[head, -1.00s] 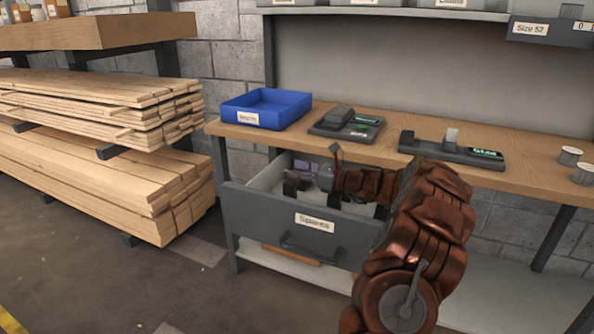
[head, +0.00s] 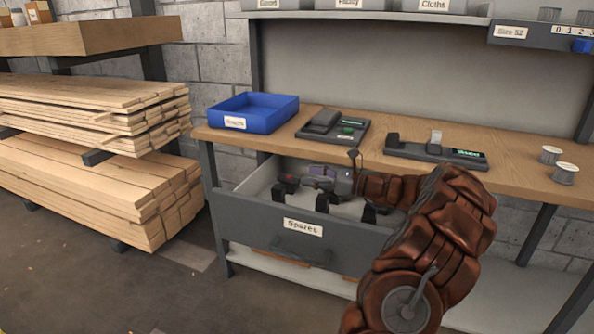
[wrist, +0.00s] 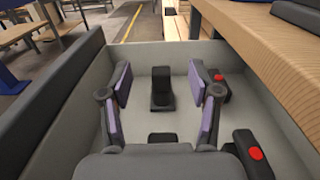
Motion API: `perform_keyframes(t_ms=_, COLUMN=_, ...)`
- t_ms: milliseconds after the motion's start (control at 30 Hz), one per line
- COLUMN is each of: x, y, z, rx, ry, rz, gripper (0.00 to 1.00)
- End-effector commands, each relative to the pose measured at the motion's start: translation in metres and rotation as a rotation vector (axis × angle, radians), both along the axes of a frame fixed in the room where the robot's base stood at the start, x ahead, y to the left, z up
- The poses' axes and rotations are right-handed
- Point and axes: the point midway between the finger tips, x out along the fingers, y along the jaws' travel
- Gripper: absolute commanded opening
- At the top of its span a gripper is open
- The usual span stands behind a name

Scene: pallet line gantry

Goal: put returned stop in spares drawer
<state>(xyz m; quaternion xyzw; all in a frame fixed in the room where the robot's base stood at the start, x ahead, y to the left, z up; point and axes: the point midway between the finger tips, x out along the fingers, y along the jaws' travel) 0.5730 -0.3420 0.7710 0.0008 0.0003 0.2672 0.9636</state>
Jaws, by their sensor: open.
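The spares drawer (head: 262,222), a grey box labelled "Spares", is pulled out under the bench. My gripper (head: 318,172) is low over the drawer's inside, its purple-padded fingers spread. In the wrist view my gripper (wrist: 160,95) is open, with nothing between its pads touching them. A dark upright stop (wrist: 162,92) stands on the drawer floor beyond the fingertips. Two dark pieces with red buttons lie along the right wall, one farther (wrist: 216,85) and one nearer (wrist: 252,155). Which piece is the returned stop, I cannot tell.
The wooden bench top (head: 400,165) overhangs the drawer's back. It carries a blue bin (head: 252,112), dark fixtures (head: 333,126) (head: 435,152) and two spools (head: 557,163). Stacked boards (head: 95,195) stand to the left. Clear floor lies in front of the boards.

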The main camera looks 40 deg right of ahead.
Motion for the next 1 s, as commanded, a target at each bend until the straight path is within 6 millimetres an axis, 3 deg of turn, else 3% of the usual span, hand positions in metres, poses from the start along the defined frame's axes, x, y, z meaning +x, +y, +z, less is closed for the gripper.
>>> perform_keyframes(t_ms=300, x=-0.027, y=-0.017, z=0.000, rx=-0.001, ry=0.001, rz=-0.003, gripper=0.62)
perform_keyframes(t_ms=1000, x=-0.027, y=-0.011, z=0.004, rx=-0.009, ry=0.001, rz=0.012, gripper=0.62)
